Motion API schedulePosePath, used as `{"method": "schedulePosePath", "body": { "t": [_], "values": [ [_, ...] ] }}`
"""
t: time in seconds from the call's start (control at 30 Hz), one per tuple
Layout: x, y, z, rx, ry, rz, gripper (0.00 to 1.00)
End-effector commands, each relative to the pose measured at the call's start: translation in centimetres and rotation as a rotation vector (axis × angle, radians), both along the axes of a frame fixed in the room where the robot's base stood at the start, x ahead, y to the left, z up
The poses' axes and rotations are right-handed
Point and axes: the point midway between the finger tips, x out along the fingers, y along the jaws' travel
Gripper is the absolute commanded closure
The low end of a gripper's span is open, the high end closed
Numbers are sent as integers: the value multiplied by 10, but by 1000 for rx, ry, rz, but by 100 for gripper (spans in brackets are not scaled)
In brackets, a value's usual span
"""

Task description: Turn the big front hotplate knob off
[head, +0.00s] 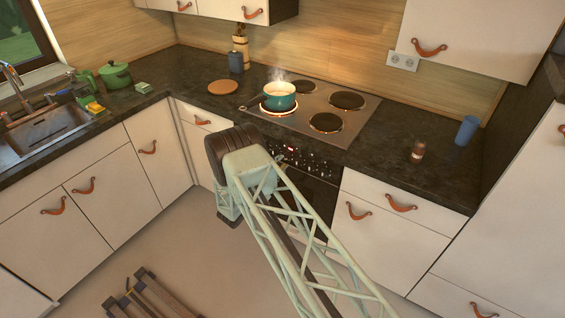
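The cooktop (311,101) has several hotplates. A steaming teal pot (280,96) stands on the front left hotplate (278,110), whose rim glows orange. The front right hotplate (326,122) is bare and also shows an orange rim. The knobs (311,163) are a row of small light marks on the black oven panel below the counter edge, near a red display (291,148). Their settings are too small to read, and I cannot tell which belongs to the big front hotplate. My gripper is not visible.
A small jar (417,151) and a blue cup (467,130) stand on the counter right of the cooktop. A round wooden board (222,87) lies to its left. The sink (45,130) and a green pot (115,74) are farther left. The floor before the left cabinets is mostly clear.

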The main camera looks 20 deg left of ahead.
Motion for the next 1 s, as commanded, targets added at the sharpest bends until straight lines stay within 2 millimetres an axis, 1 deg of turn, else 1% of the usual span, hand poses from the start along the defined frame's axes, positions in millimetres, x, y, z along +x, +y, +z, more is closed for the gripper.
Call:
{"method": "schedulePosePath", "body": {
  "t": [0.1,0.23,0.4,0.63,0.67,0.8,0.9,1.0],
  "values": [
    [11,-2,0,1,-2,0,79],
    [18,-4,0,1,-1,1,79],
    [21,-4,0,1,0,0,79],
    [21,-4,0,1,0,0,79],
    [21,-4,0,1,-1,1,80],
    [21,-4,0,1,-1,1,93],
    [21,-4,0,1,-1,1,100],
    [21,-4,0,1,-1,1,100]
  ]
}}
